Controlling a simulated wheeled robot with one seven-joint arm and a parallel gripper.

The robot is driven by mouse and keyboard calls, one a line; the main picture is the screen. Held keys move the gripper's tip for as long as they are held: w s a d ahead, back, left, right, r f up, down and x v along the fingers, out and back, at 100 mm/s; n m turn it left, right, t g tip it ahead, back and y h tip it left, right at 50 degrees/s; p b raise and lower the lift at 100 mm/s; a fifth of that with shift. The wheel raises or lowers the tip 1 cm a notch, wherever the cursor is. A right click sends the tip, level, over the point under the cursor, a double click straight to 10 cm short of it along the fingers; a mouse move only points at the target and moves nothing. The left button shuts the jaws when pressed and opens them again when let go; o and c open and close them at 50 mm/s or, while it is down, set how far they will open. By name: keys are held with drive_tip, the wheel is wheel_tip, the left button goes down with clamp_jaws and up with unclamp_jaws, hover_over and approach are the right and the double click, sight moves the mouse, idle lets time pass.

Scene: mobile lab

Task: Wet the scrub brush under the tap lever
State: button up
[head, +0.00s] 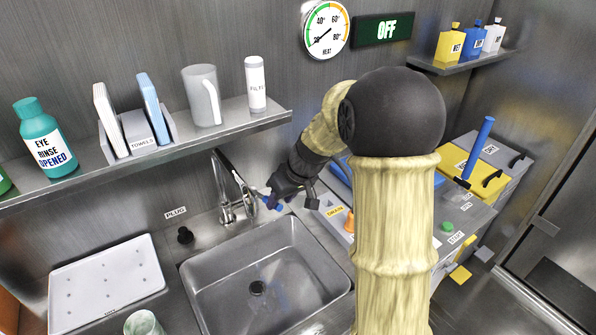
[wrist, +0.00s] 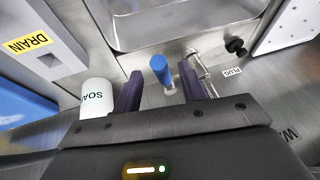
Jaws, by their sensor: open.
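My gripper (head: 277,200) is by the tap (head: 236,200), at the sink's back right corner. In the wrist view its two dark fingers (wrist: 160,86) are apart. A short blue piece (wrist: 160,68), which looks like the grip of the tap lever, shows between or just beyond the fingertips; I cannot tell if they touch it. The same blue piece shows at the fingertips in the head view (head: 270,203). The metal tap (wrist: 200,75) is beside the right finger in the wrist view. I cannot clearly identify the scrub brush. The sink (head: 258,280) looks empty.
A white soap bottle (wrist: 97,97) stands close to the left finger. A black plug (head: 185,235) sits left of the tap. A white tray (head: 105,280) lies left of the sink. The shelf (head: 275,117) above holds bottles, towels and a jug. A blue stick (head: 479,148) stands at the right.

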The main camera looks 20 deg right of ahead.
drive_tip(key=p+v, duration=0.1)
drive_tip(key=v, duration=1.4)
drive_tip(key=shift+s, duration=0.1)
drive_tip(key=s+a+f+m+h, duration=0.3)
drive_tip(key=s+f+m+h, duration=0.1)
drive_tip(key=s+f, duration=1.05)
wheel_tip(320, 180, up, 13)
drive_tip(key=p, duration=1.3)
drive_tip(key=shift+s+g, duration=0.25)
drive_tip(key=shift+g, duration=0.15)
drive_tip(key=shift+f, duration=0.1)
drive_tip(key=shift+a, duration=0.1)
drive_tip(key=shift+c, duration=0.5)
